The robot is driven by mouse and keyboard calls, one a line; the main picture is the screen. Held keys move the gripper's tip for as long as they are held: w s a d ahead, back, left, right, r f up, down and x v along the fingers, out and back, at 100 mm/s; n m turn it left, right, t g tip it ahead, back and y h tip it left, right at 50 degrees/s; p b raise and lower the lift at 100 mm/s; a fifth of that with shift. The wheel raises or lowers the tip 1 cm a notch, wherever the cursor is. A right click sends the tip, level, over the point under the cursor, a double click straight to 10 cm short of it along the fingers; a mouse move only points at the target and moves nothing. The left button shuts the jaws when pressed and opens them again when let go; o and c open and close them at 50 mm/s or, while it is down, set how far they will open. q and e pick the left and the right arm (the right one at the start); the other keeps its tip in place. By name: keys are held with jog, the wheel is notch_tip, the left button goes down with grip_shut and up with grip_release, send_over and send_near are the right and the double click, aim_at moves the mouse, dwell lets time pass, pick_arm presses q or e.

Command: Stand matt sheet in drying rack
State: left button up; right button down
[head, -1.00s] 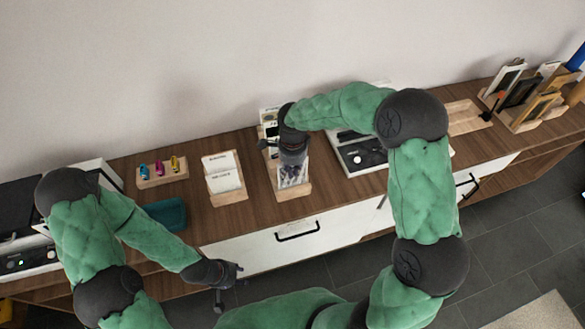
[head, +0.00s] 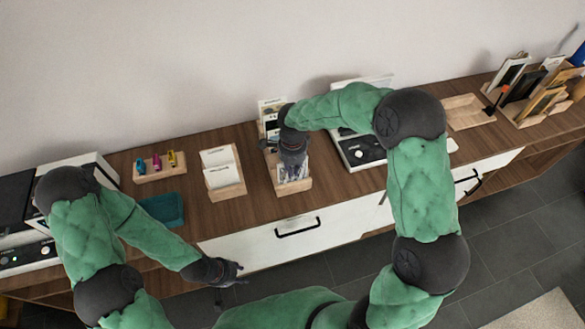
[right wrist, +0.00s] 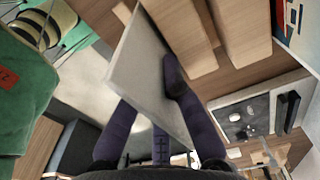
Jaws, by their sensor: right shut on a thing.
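My right gripper (head: 292,168) is over a wooden holder (head: 293,187) near the middle of the sideboard. In the right wrist view it is shut on a pale, flat sheet (right wrist: 147,72), which looks tilted there, with one dark finger across its face. Wooden bars (right wrist: 195,50) show behind the sheet. I cannot tell whether the sheet is in a slot or touches the holder; the gripper hides much of this in the head view. My left gripper (head: 232,272) is in front of the sideboard, its fingers apart and empty.
A wooden card holder (head: 226,189) stands left of the middle holder. Further left are a block with coloured clips (head: 160,175) and a teal tray (head: 165,207). A black-and-white device (head: 362,150) is close on the right.

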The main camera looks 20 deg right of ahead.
jog(key=c, duration=1.3)
grip_release()
jog(key=shift+r, duration=0.1)
jog(key=shift+r+p, duration=2.6)
jog(key=shift+r, duration=1.85)
